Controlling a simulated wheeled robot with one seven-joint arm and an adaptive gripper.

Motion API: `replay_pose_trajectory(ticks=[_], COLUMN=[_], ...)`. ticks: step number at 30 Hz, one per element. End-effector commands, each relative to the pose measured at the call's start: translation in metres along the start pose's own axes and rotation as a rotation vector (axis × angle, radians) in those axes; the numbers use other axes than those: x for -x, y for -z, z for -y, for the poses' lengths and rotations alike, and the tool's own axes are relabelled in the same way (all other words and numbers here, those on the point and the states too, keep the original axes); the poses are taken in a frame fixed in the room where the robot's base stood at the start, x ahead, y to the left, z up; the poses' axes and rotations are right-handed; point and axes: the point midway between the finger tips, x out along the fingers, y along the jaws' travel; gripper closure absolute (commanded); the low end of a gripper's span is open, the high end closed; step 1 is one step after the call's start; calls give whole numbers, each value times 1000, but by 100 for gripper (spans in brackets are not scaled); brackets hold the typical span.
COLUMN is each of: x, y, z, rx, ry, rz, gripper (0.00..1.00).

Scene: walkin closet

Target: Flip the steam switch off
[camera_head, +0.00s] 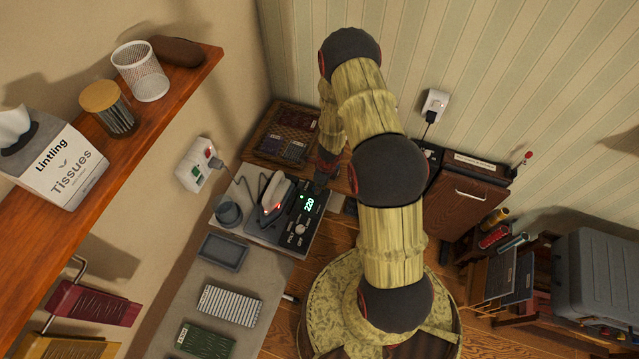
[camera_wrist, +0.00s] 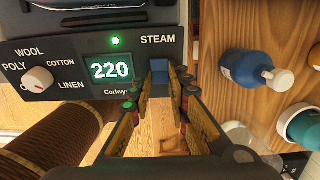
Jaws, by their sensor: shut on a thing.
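The black control panel (camera_wrist: 60,58) of the ironing station has a dial, a green 220 display, a lit green light (camera_wrist: 115,41) and the word STEAM in the wrist view. The small blue steam switch (camera_wrist: 159,67) sits below that word, partly hidden by my fingers. My gripper (camera_wrist: 160,88) is at the panel's edge with its fingertips on either side of the switch, shut on it. I cannot tell which way the switch is set. In the head view the panel (camera_head: 302,222) shows beside the iron (camera_head: 275,197), and my gripper (camera_head: 322,180) reaches its right end.
A blue bottle (camera_wrist: 245,70) and other containers stand on a wooden surface right of the panel in the wrist view. In the head view, a grey tray (camera_head: 222,252) and a striped cloth (camera_head: 230,305) lie in front of the station. A wooden shelf (camera_head: 165,108) overhangs the left.

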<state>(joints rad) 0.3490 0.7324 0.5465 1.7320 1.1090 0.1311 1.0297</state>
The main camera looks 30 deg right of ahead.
Motion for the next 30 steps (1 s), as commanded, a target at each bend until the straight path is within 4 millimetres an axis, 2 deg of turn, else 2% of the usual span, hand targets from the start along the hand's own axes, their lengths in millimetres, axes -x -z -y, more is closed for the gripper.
replay_pose_trajectory(ticks=[11,12,21,30], x=[1,1,0,1], y=[-2,-2,-1,-1], z=[2,2,1,1], rx=[1,1,1,1], ry=[5,5,3,2], rz=[-3,-3,-4,-4], gripper=[100,81,64,64])
